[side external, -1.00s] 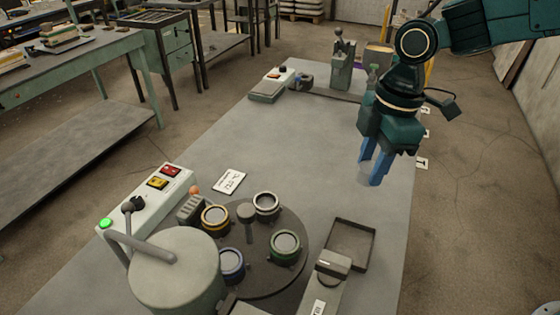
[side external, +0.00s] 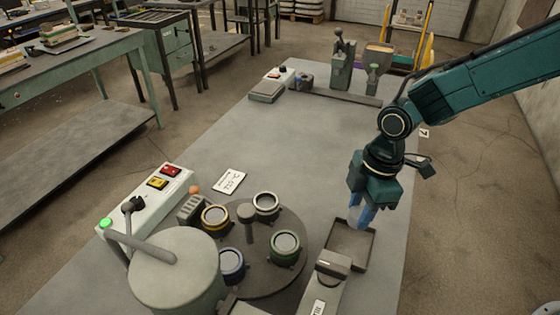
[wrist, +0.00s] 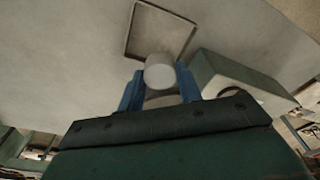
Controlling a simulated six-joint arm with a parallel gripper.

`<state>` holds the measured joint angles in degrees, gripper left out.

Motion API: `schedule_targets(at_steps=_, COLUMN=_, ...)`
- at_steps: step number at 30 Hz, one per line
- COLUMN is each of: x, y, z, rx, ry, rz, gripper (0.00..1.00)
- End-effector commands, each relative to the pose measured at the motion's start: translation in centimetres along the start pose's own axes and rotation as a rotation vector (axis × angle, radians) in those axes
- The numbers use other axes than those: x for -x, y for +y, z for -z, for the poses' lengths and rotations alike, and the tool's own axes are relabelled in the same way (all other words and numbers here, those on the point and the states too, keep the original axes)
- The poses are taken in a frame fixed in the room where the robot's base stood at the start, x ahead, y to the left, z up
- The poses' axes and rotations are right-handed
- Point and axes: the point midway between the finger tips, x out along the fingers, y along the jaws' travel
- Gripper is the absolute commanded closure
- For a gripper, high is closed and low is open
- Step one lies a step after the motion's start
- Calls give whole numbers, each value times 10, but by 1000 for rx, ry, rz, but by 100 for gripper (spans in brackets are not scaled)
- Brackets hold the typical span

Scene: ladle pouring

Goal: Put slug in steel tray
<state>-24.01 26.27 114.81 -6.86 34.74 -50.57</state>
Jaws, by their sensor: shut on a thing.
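My gripper (side external: 361,216) is over the far part of the steel tray (side external: 335,261) in the side view, with its blue fingers pointing down. In the wrist view my gripper (wrist: 160,86) is shut on the slug (wrist: 159,70), a pale grey round piece between the two blue fingers. In the side view the slug (side external: 354,223) shows only in part at the fingertips. The tray is a shallow square with a thin dark rim. Its rim (wrist: 132,30) also shows in the wrist view, beyond the slug. I cannot tell exactly how high the slug is above the tray floor.
A grey box-like device (side external: 328,278) stands close to the tray's near side. A dark turntable (side external: 262,284) with several ringed cups and a centre post is to the left. A large grey pot (side external: 175,275) and a button panel (side external: 146,207) are further left. The table's middle is clear.

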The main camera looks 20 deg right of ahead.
Motion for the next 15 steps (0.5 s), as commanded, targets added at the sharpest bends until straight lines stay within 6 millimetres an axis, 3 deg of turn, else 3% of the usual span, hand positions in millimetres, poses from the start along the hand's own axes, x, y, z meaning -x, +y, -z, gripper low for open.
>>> schedule_targets(at_steps=6, x=-32, y=0, z=-4, rx=0, ry=-1, rz=1, gripper=89)
schedule_targets(at_steps=15, x=-40, y=1, z=-4, rx=0, ry=1, rz=-1, gripper=89)
